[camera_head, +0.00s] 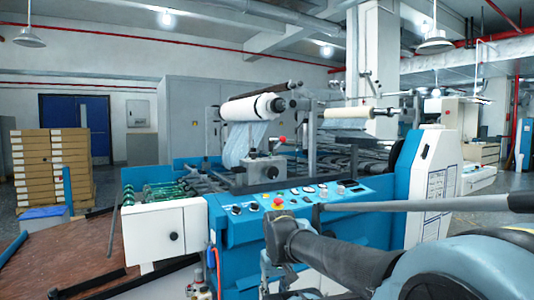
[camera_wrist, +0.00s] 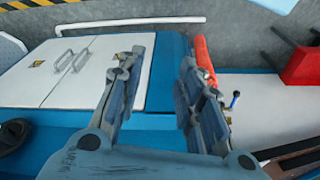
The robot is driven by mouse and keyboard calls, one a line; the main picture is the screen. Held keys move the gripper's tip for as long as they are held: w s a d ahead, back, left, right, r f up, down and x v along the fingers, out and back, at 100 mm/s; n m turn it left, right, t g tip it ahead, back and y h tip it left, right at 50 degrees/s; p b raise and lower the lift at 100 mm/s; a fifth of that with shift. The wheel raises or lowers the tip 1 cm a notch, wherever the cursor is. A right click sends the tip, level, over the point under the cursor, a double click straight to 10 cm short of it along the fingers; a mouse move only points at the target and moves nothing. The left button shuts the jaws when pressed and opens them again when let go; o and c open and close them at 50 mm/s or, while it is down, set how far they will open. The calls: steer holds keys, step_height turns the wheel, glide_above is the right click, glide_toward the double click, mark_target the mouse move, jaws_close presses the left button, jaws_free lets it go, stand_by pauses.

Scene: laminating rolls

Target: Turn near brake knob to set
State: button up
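The near brake knob cannot be singled out with certainty. The laminating machine carries a black knob (camera_head: 272,172) on a grey block, a red ball knob (camera_head: 282,139) above it, and a black knob (camera_head: 174,236) on its white front box. My gripper (camera_wrist: 160,64) is open, with its two fingers apart and nothing visible between them. In the head view it hangs low in front of the blue machine front, below the control panel, partly hidden by my arm. The wrist view looks past the fingers onto blue and white machine surfaces. A dark rounded part (camera_wrist: 12,135) shows at its left edge.
The control panel (camera_head: 312,194) has several buttons and a red emergency stop (camera_head: 278,202). An orange tube (camera_wrist: 204,60) runs beside the right finger. White cabinet doors (camera_wrist: 72,68) lie left, a red object (camera_wrist: 300,66) right. Stacked boxes (camera_head: 50,168) stand far left.

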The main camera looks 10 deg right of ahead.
steer(key=shift+w+d, duration=0.3)
steer(key=shift+w, duration=0.05)
steer(key=o, duration=0.4)
steer(key=shift+r, duration=0.1)
steer(key=shift+o, duration=0.6)
steer(key=r, duration=0.3)
steer(key=shift+w+r, duration=0.1)
steer(key=shift+w, duration=0.1)
step_height(320, 180, up, 53)
steer(key=n+g, duration=0.2)
steer(key=n, duration=1.4)
glide_above(253, 156)
steer(key=w, duration=0.2)
steer(key=shift+w+d+f, duration=0.1)
steer(key=shift+d+f, duration=0.05)
steer(key=shift+f, duration=4.25)
steer(key=shift+d+f, duration=0.1)
steer(key=shift+f, duration=4.25)
steer(key=shift+c, duration=0.6)
